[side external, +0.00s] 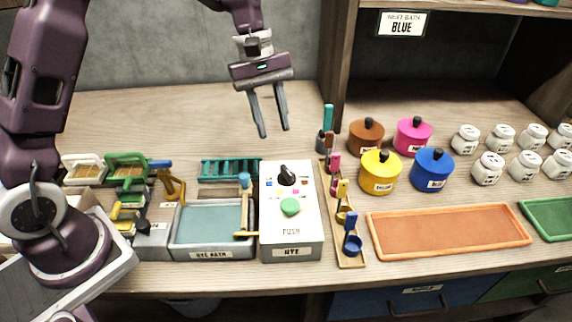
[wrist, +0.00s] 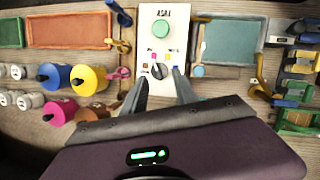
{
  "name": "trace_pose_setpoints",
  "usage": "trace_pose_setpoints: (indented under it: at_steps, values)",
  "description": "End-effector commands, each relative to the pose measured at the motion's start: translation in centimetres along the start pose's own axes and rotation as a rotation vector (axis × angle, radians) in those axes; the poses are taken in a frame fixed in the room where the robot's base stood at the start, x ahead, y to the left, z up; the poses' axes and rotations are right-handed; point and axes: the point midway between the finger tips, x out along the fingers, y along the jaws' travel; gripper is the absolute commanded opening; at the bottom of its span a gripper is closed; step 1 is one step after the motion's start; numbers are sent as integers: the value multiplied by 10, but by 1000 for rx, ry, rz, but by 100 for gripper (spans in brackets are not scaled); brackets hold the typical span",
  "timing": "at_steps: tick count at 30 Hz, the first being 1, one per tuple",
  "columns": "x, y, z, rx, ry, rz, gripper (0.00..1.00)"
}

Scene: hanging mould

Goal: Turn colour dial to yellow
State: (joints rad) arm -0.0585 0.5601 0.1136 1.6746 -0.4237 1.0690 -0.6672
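The colour dial is a black knob (side external: 287,174) at the back of a white control box (side external: 290,245), with small coloured marks in front of it. It also shows in the wrist view (wrist: 159,71). Which mark the dial points to is too small to tell. A round green push button (side external: 290,206) is on the same box, nearer the front. My gripper (side external: 274,134) is open and empty, above and behind the dial, fingers pointing down. In the wrist view its fingertips (wrist: 158,80) lie either side of the dial's image, apart from it.
A dye bath tray (side external: 212,222) stands left of the box, with a yellow-handled tool at its edge. A rack of coloured scoops (side external: 345,225) stands close on the right. Lidded pots, white jars and an orange tray (side external: 450,229) are farther right. A sign (side external: 401,24) reads "NEXT BATH BLUE".

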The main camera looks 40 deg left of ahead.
Motion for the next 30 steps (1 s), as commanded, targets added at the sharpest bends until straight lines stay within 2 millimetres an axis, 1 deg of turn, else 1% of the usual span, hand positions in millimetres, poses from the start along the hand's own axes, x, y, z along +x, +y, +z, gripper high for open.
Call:
trace_pose_setpoints:
  at_steps: [1,3,5,8,12,16,18,20,26,27,29,30]
  values:
    - [20,6,-13,-63,-29,-19,35]
    - [38,12,-24,-129,-55,-34,35]
    - [47,15,-29,-159,-66,-41,35]
    - [60,15,-30,-176,-75,-46,35]
    - [88,14,-27,-173,-75,-47,35]
    - [109,13,-26,-174,-73,-45,35]
    - [116,13,-26,-172,-73,-45,35]
    - [120,13,-25,-171,-71,-44,35]
    - [120,13,-25,-170,-70,-43,35]
    - [120,13,-25,-170,-70,-43,33]
    - [120,13,-25,-170,-70,-43,21]
    - [120,13,-25,-170,-70,-43,13]
